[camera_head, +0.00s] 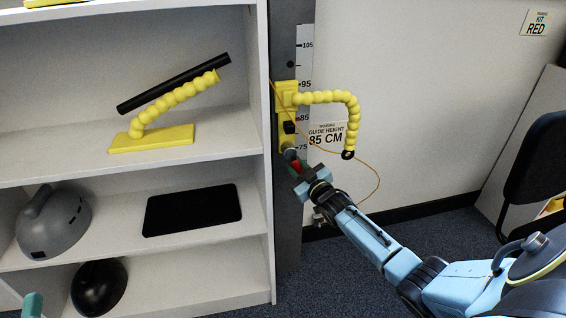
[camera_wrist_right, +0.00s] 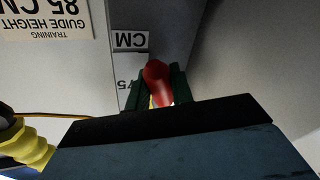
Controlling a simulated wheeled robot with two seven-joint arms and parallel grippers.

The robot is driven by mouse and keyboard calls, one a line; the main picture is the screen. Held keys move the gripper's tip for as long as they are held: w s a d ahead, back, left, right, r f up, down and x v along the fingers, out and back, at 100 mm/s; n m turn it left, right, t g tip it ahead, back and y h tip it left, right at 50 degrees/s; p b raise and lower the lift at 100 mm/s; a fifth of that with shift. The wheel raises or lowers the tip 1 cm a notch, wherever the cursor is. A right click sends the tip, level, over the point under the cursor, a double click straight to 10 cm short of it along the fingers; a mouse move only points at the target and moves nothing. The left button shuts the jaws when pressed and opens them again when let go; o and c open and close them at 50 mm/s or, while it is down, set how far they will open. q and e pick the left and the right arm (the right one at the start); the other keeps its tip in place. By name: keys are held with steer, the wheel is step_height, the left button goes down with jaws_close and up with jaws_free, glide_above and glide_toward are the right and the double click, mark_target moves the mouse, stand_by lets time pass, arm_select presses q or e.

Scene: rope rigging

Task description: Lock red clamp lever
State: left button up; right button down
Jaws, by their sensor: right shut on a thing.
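The red clamp lever (camera_head: 295,165) sits low on the clamp of the yellow segmented guide arm (camera_head: 330,97), which is mounted on the dark upright post (camera_head: 288,220). My right gripper (camera_head: 299,168) reaches in from the lower right and is shut on the lever. In the right wrist view the lever (camera_wrist_right: 157,82) is red and rounded, between the two dark green fingers (camera_wrist_right: 158,92); its lower part is hidden by the gripper body.
A white shelf unit (camera_head: 262,200) stands left of the post, holding a yellow stand with a black rod (camera_head: 175,83), a grey helmet-like item (camera_head: 55,225) and a black tablet (camera_head: 195,210). A thin orange cord (camera_head: 377,185) loops near my right wrist. A dark chair (camera_head: 540,165) stands right.

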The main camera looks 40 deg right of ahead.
steer(key=shift+w+a+f+m+t, duration=0.1)
steer(key=shift+w+a+m+t, duration=0.2)
steer(key=shift+m, duration=0.6)
arm_select(q)
steer(key=shift+s+a+r+t+h+b, duration=0.1)
steer(key=shift+s+r+t+h+b, duration=0.15)
steer(key=shift+r+t, duration=0.35)
steer(key=shift+s+r+t+h+b, duration=0.15)
steer(key=shift+s+r+t, duration=0.25)
steer(key=shift+r, duration=0.25)
arm_select(e)
steer(key=shift+w+a+m+t+h, duration=0.15)
steer(key=shift+a+m+h, duration=0.2)
steer(key=shift+m, duration=0.45)
steer(key=shift+a+m+t+h, duration=0.15)
steer(key=shift+a+m, duration=0.25)
steer(key=shift+m, duration=0.4)
steer(key=c, duration=1.2)
jaws_free()
arm_select(q)
steer(key=shift+w, duration=0.15)
arm_select(e)
steer(key=shift+a, duration=0.1)
